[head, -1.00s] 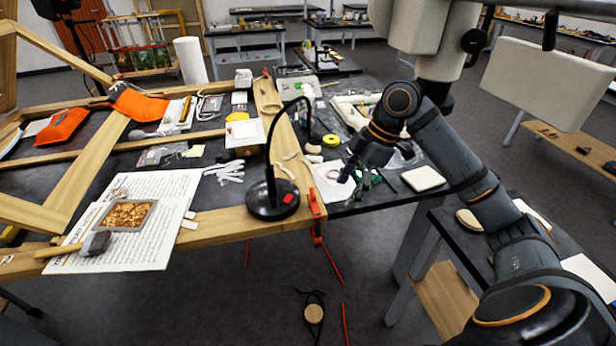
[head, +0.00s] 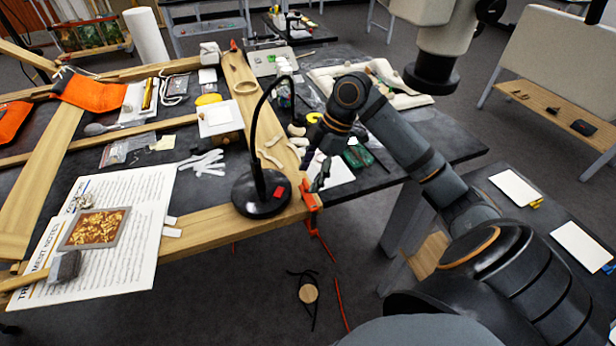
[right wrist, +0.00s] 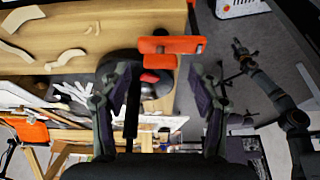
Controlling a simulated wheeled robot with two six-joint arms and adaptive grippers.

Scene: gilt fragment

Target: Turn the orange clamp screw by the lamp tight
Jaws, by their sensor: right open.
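The orange clamp (head: 311,196) grips the front edge of the wooden frame, just right of the black lamp (head: 250,200) base. My right gripper (head: 316,180) is just above and beside the clamp in the head view. In the right wrist view its fingers (right wrist: 161,92) are spread and empty. The clamp's orange part (right wrist: 170,45) lies beyond and between them there, not touched as far as I can see. The lamp's base is partly hidden behind the fingers in that view. My left gripper (right wrist: 240,62) shows small at the right of the wrist view; its opening is unclear.
A printed sheet (head: 140,230) with a gilt fragment (head: 97,228) lies at the left of the table. A wooden disc (head: 308,293) with black cord lies on the floor below. A side table stands at right.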

